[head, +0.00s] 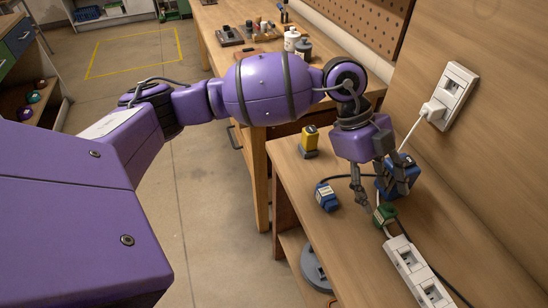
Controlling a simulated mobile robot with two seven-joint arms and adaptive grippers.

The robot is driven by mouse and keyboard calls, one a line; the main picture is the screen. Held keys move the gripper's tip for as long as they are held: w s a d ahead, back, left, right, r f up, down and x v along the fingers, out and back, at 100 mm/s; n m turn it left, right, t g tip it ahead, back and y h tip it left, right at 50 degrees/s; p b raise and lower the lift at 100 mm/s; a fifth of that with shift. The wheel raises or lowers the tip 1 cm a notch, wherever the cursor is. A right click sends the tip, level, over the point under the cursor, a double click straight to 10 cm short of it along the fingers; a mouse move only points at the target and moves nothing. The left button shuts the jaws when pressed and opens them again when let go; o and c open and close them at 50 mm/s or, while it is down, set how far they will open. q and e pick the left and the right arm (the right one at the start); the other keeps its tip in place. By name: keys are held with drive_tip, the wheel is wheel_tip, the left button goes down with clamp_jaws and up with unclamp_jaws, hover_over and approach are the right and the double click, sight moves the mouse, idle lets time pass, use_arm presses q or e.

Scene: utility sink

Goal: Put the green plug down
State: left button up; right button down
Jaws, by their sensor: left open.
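One finger is to the left of the plug. The other is partly lost against the dark blue thing behind, so I cannot tell whether either finger touches the plug. My right gripper is not in view.
A larger blue thing (405,172) stands behind my gripper. A white plug (433,108) sits in the wall outlet (456,88). Bare bench lies left of the strip.

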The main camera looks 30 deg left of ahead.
sight(384, 207)
use_arm(q)
drive_tip(key=x, duration=0.6)
drive_tip(key=shift+d+f, duration=0.15)
drive_tip(key=shift+d, duration=0.15)
drive_tip(key=c, duration=1.4)
